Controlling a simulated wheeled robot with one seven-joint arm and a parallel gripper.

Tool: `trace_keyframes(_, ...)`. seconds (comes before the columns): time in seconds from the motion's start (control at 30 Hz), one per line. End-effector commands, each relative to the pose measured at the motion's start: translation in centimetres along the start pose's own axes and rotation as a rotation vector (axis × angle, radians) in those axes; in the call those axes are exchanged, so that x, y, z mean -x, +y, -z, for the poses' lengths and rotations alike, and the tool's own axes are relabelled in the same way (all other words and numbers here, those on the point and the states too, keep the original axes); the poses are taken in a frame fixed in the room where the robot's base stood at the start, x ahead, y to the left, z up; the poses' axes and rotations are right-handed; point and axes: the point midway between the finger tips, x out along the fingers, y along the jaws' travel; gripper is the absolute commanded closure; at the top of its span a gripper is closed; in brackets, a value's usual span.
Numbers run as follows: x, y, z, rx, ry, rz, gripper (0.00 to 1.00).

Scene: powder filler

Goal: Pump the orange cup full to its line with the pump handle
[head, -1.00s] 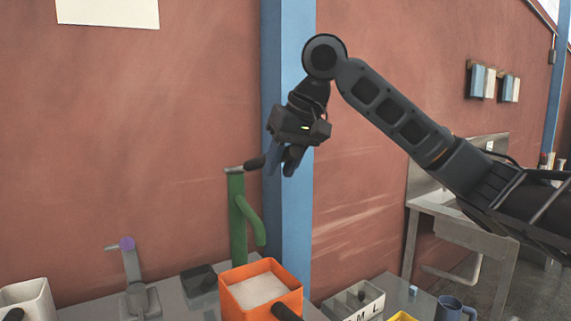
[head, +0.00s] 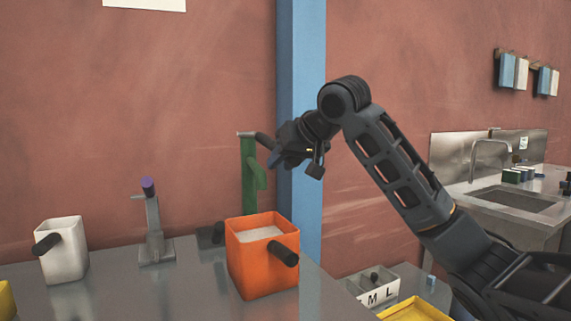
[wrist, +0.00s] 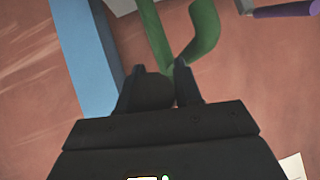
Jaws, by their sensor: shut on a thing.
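The green pump (head: 249,175) stands on the metal table, with its curved spout just above the back of the orange cup in the picture. Its dark handle (head: 264,141) slants slightly down to the right at the top. My gripper (head: 277,157) is shut on this handle; the wrist view shows the dark grip (wrist: 153,91) between the fingers. The orange cup (head: 262,268) stands upright with its black side grip towards me. White powder (head: 258,233) lies inside it, below the rim. I cannot make out a fill line.
A purple-topped grey dispenser (head: 154,230) and a white cup (head: 64,250) stand to the left. A dark block (head: 210,236) sits behind the orange cup. A marked bin (head: 376,287) and a yellow tray (head: 415,309) are at right. A blue post (head: 301,90) rises behind my gripper.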

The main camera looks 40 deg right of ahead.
Motion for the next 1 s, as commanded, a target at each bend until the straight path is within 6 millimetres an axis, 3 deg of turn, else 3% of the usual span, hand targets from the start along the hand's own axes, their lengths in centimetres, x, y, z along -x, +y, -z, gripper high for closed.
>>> trace_keyframes(0.47, -0.25, 0.17, -0.35, 0.001, 0.011, 0.0, 1.0)
trace_keyframes(0.5, -0.25, 0.17, -0.35, 0.001, 0.011, 0.0, 0.64)
trace_keyframes(0.7, -0.23, 0.13, -0.3, 0.001, 0.012, 0.001, 0.45)
trace_keyframes(1.0, -0.21, 0.05, -0.24, 0.002, 0.014, 0.002, 0.45)
